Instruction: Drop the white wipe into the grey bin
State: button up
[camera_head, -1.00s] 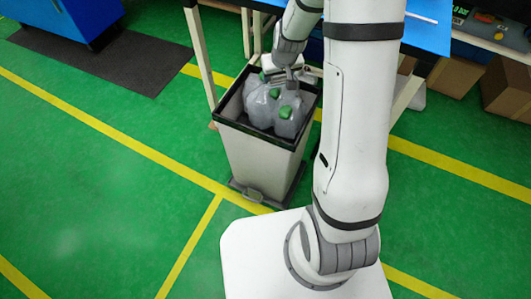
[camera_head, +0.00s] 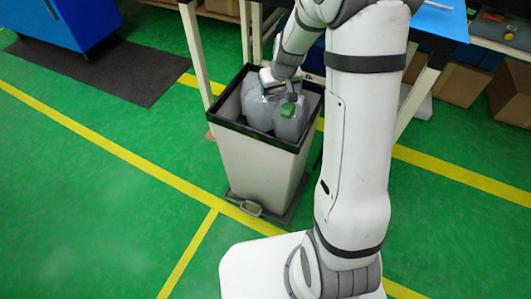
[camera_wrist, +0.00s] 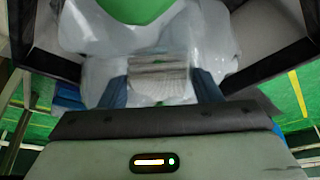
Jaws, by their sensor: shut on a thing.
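The grey bin (camera_head: 258,165) stands on the floor left of my arm, its black-rimmed top open. My gripper (camera_head: 277,88) is at the bin's mouth, above the bottles in it. In the wrist view, my gripper (camera_wrist: 158,88) is shut on the white wipe (camera_wrist: 158,74), a small, ribbed, off-white piece between the two dark fingers. The wipe lies over the pale bottles in the picture; I cannot tell whether it touches them. The bin's dark rim (camera_wrist: 268,65) shows on both sides.
A blue cabinet (camera_head: 70,25) and a dark mat (camera_head: 100,72) are at the upper left. Cardboard boxes (camera_head: 462,83) sit at right. The left floor is clear.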

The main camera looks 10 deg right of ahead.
jog(key=shift+f+b, duration=0.3)
jog(key=shift+f, duration=0.65)
jog(key=o, duration=1)
jog(key=shift+r, duration=0.15)
jog(key=p+v, duration=0.2)
jog(key=v, duration=0.5)
jog(key=shift+s+r, duration=0.15)
jog(key=shift+r, duration=0.1)
jog(key=shift+r, duration=0.1)
